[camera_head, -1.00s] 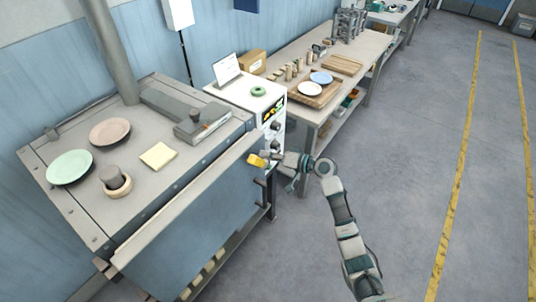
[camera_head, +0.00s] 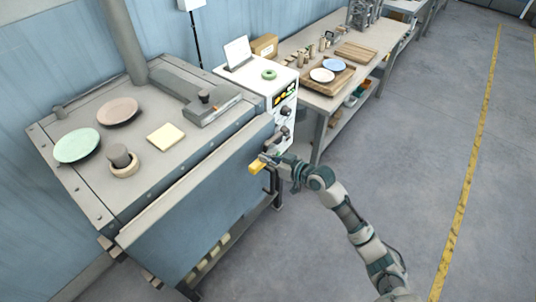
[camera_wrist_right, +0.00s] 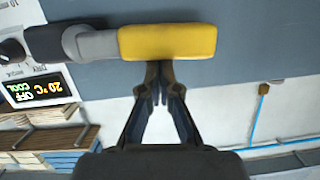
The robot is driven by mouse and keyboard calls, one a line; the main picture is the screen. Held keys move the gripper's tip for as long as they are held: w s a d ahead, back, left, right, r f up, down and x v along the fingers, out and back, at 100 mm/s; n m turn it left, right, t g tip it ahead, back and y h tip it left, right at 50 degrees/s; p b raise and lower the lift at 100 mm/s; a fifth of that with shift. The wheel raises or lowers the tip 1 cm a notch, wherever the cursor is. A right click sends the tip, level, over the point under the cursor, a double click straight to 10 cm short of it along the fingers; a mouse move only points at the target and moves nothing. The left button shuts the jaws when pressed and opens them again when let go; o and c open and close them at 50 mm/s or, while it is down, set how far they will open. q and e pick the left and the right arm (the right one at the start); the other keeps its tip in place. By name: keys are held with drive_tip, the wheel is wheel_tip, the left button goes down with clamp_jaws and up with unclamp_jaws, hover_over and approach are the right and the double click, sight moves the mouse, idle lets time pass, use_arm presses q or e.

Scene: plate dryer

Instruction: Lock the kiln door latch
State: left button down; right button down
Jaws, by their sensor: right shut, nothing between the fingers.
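The kiln's latch lever has a yellow grip (camera_head: 257,167) and sits at the right end of the blue-grey kiln door (camera_head: 205,205). In the wrist view the yellow grip (camera_wrist_right: 168,41) lies roughly level, joined by a grey collar to a dark part at left. My right gripper (camera_head: 271,160) is at the lever. Its fingertips (camera_wrist_right: 156,82) are shut and empty, against or very near the grip's long edge; contact cannot be told. The door's front looks flush with the kiln body. My left gripper is out of view.
Plates and a yellow pad (camera_head: 165,137) lie on top. The floor at right is clear.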

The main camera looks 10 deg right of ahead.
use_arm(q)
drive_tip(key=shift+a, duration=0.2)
use_arm(e)
drive_tip(key=shift+s+a+f+n, duration=0.25)
drive_tip(key=shift+a+f+n, duration=0.15)
drive_tip(key=shift+f+n, duration=0.25)
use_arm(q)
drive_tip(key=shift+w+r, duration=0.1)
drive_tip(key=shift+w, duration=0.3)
use_arm(e)
drive_tip(key=shift+f, duration=0.1)
drive_tip(key=shift+h, duration=0.3)
